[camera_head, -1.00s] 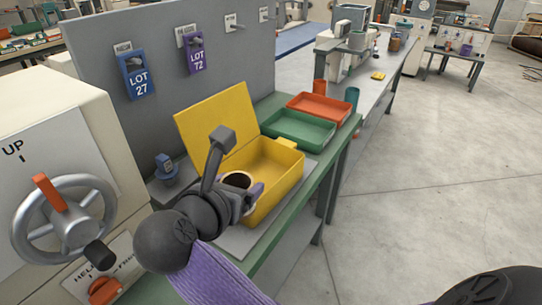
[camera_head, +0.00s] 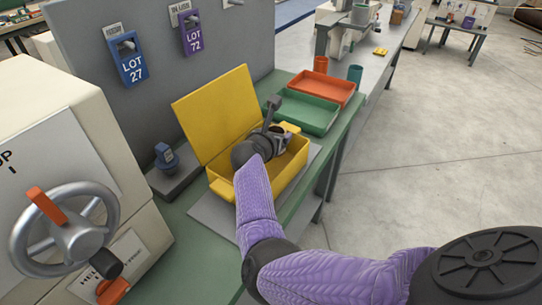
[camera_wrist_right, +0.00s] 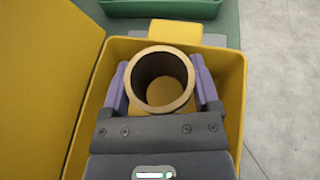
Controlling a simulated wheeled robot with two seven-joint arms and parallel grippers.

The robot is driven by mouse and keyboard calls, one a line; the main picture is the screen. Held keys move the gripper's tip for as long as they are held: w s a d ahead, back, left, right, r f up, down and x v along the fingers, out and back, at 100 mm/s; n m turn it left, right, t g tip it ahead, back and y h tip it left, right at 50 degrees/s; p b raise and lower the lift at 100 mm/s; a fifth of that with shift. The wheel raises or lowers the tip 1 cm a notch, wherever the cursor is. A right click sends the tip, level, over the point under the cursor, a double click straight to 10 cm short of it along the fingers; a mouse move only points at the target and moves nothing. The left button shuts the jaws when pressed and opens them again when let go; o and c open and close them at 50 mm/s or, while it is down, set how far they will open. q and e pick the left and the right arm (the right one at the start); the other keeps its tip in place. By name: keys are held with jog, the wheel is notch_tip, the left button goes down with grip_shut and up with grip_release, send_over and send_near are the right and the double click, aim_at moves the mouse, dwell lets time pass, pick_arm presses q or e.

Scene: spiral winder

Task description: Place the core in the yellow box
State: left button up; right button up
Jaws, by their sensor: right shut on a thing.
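The core is a short tube with a tan rim (camera_wrist_right: 160,106) and a dark inner wall. In the right wrist view it sits between the two purple fingers of my right gripper (camera_wrist_right: 160,82), which is shut on it. The core is inside the outline of the yellow box (camera_wrist_right: 236,85), whose floor shows through the tube. I cannot tell whether the core touches that floor. In the head view the yellow box (camera_head: 287,183) stands with its lid (camera_head: 214,107) open, and my right gripper (camera_head: 279,138) is over its far part, mostly hiding the core. My left gripper is not in view.
A green tray (camera_head: 305,112) and a red tray (camera_head: 325,87) lie beyond the box on the green bench. A grey panel with blue and purple lot tags (camera_head: 131,66) rises behind the box. A machine with a handwheel (camera_head: 70,238) stands at left.

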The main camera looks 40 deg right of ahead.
aim_at(275, 160)
notch_tip(275, 160, down, 3)
jog(key=shift+b, duration=0.45)
jog(key=shift+f, duration=0.35)
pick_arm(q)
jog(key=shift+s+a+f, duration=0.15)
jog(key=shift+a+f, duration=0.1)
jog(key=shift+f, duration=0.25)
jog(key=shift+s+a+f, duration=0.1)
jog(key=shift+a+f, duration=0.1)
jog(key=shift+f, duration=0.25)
pick_arm(e)
jog(key=shift+r, duration=0.15)
jog(key=o, duration=0.8)
jog(key=shift+f, duration=0.25)
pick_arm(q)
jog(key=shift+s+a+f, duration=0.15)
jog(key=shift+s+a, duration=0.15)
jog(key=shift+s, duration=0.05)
pick_arm(e)
jog(key=shift+o, duration=1.3)
jog(key=shift+r, duration=0.1)
